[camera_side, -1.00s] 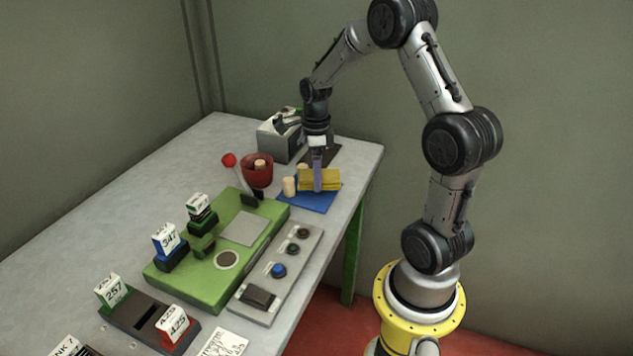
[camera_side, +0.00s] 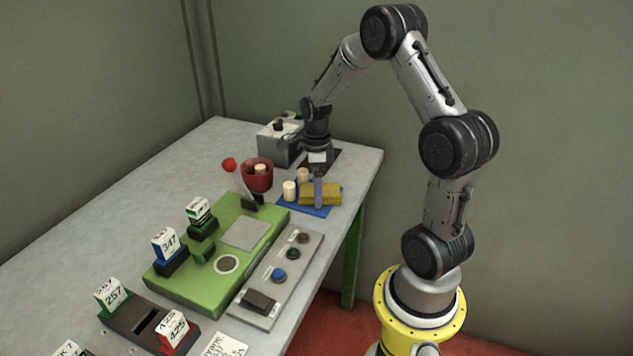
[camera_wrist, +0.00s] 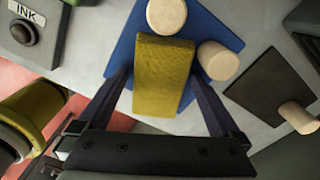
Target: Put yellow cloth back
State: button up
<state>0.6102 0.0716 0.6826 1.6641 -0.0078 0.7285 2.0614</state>
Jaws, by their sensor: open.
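The folded yellow cloth (camera_side: 328,194) lies on the blue mat (camera_side: 305,211) near the table's right edge. In the wrist view the cloth (camera_wrist: 162,75) is between my two fingers, on bare blue mat (camera_wrist: 125,40). My gripper (camera_wrist: 160,80) is open, with one finger on each side of the cloth and a narrow gap showing on both sides. In the side view my gripper (camera_side: 318,200) is low, and its near finger stands in front of the cloth. The far finger is hidden there.
Two cork stoppers, one (camera_wrist: 166,14) and another (camera_wrist: 218,60), stand on the mat close to the cloth. A further cork (camera_wrist: 297,117) is at a dark pad (camera_wrist: 262,88). A red cup (camera_side: 257,182) holding a cork and a green machine (camera_side: 205,275) stand nearby.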

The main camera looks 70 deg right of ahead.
notch_tip(320, 180, up, 12)
jog(key=s+a+r+n+t, duration=0.1)
jog(key=s+a+r+n, duration=0.1)
jog(key=a+r+n, duration=0.5)
jog(key=s+a+n+t, duration=0.4)
jog(key=s+a+n, duration=0.8)
jog(key=n, duration=1.1)
jog(key=shift+a+n+t, duration=0.3)
jog(key=shift+a, duration=0.95)
